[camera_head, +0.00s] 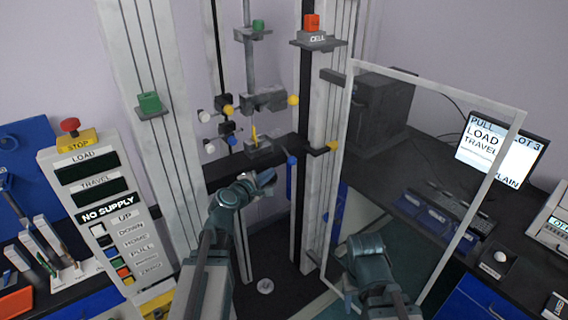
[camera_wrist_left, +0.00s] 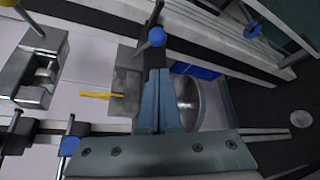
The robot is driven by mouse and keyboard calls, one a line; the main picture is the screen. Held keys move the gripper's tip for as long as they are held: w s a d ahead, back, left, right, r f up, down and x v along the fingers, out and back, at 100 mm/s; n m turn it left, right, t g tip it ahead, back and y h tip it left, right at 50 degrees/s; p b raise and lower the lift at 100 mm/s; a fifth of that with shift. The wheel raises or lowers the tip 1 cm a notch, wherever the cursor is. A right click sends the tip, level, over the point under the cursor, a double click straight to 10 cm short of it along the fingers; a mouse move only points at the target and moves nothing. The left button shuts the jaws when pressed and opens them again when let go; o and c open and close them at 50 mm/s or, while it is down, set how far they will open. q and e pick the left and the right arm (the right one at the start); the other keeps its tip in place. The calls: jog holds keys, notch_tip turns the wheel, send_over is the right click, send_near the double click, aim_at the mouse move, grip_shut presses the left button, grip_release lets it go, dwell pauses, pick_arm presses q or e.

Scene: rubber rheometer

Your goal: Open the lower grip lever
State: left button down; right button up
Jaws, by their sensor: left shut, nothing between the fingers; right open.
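The lower grip (camera_head: 258,149) is a grey block on the dark crossbeam, with a yellow strip (camera_head: 254,133) standing up from it. Its lever ends in a blue ball knob (camera_head: 292,160) at the right. In the left wrist view the grip (camera_wrist_left: 126,80) is left of my fingers, and the blue knob (camera_wrist_left: 157,37) is just beyond their tips. My left gripper (camera_head: 268,178) is shut and empty, below and close to the knob; I cannot tell whether it touches. My right gripper (camera_head: 365,243) is open and empty, low at the right, its fingertips hard to make out.
The upper grip (camera_head: 264,101) with a yellow knob (camera_head: 293,100) is above. A clear framed panel (camera_head: 437,82) stands at the right, close to my right arm. A control box (camera_head: 97,190) stands at the left. A monitor (camera_head: 500,150) and black cabinet (camera_head: 378,110) are at the right.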

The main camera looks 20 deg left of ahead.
aim_at(288, 154)
pick_arm(q)
jog(key=shift+w, duration=0.1)
jog(key=b+x, duration=0.2)
jog(key=x, duration=0.7)
jog(key=shift+w+f, duration=0.2)
jog(key=shift+w, duration=0.15)
jog(key=shift+d+r, duration=0.1)
jog(key=shift+d+r+g+p, duration=0.1)
jog(key=shift+r+g+p, duration=0.05)
jog(key=shift+g+p, duration=0.15)
jog(key=shift+s+r+n+p, duration=0.1)
jog(key=shift+r+n+p, duration=0.05)
jog(key=shift+n+p, duration=0.3)
